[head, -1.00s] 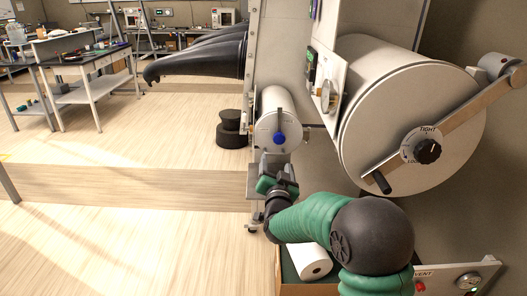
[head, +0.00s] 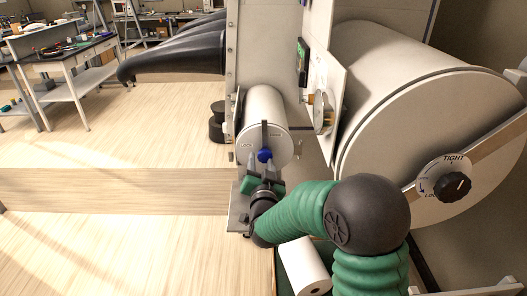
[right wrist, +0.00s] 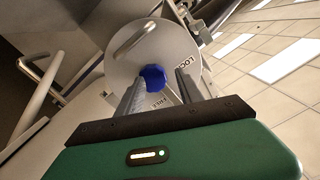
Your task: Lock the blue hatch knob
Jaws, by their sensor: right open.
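The blue hatch knob (head: 265,156) sits on the face of the small white round hatch (head: 258,140) below the glove box wall. In the right wrist view the blue knob (right wrist: 154,77) shows between and just beyond my fingertips, with "LOCK" and "FREE" lettering on the hatch face (right wrist: 128,62). My right gripper (head: 262,166) is open, its two fingers pointing at the knob, one on each side of it; I cannot tell if they touch it. It also shows in the right wrist view (right wrist: 158,84). My left gripper is not in view.
A large white round hatch (head: 400,130) with a black knob (head: 454,187) marked "TIGHT" stands to the right. Black gloves (head: 170,60) stick out on the left. A white roll (head: 303,265) lies in a box below my right arm. The floor at left is clear.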

